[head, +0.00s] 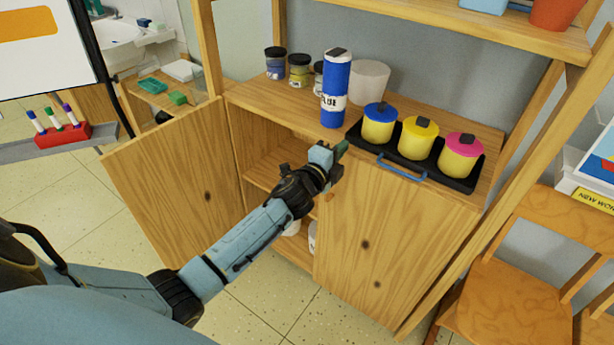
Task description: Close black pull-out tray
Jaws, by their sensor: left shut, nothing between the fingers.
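The black pull-out tray (432,170) is on the top board of the wooden cabinet, at its right half. Its front edge, with a blue bar handle (402,169), reaches the cabinet's front edge, seemingly a little past it. Three yellow jars stand in the tray: one with a blue lid (379,124), one with a yellow lid (417,139), one with a pink lid (461,157). My left gripper (338,155) is shut and empty, left of the handle and apart from it, near the cabinet's front edge. My right gripper is out of view.
A blue glue bottle (336,90), a white cup (368,83) and paint jars (298,70) stand left of and behind the tray. The left cabinet door (180,170) hangs open. A wooden chair (512,305) is at the right.

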